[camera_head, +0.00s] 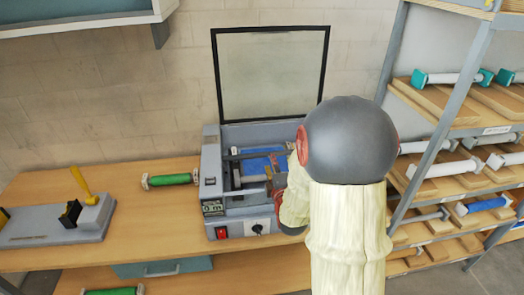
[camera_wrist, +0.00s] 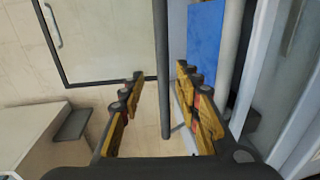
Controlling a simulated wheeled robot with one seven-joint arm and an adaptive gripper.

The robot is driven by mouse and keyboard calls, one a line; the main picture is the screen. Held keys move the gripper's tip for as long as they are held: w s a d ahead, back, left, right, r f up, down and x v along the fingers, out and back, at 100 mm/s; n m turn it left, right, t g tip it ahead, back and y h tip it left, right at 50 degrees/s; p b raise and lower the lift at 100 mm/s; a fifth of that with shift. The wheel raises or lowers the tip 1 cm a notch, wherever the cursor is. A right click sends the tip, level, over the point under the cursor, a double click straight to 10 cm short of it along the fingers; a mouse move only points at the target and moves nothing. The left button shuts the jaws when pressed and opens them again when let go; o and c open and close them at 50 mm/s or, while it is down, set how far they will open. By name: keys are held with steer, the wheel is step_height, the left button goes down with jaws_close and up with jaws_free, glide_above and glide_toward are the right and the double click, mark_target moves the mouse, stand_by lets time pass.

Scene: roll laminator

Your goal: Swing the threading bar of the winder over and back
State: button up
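The grey winder (camera_head: 212,175) stands on the wooden bench with its framed clear lid (camera_head: 268,75) raised. Blue sheet (camera_head: 262,165) shows inside it, and also in the wrist view (camera_wrist: 205,45). My gripper (camera_head: 275,180) is at the right part of the winder's opening, largely hidden by my arm. In the wrist view my gripper (camera_wrist: 160,76) is open, its yellow-brown fingers apart. A thin dark bar (camera_wrist: 162,105), seemingly the threading bar, runs between the fingers with gaps visible on both sides. I cannot tell its depth relative to the fingertips.
A green roll (camera_head: 170,180) lies on the bench left of the winder. Farther left is a grey device with a yellow lever (camera_head: 82,182). A shelf rack (camera_head: 440,125) with rolls on boards stands close on the right. Bare bench (camera_head: 150,225) lies in front left.

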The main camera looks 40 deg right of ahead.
steer(key=shift+f+x, duration=0.15)
steer(key=shift+x, duration=1.8)
steer(key=shift+f+x, duration=0.1)
steer(key=shift+x, duration=1.8)
steer(key=shift+s+d, duration=0.1)
steer(key=shift+d, duration=0.05)
steer(key=shift+c, duration=0.3)
steer(key=c, duration=0.8)
jaws_close()
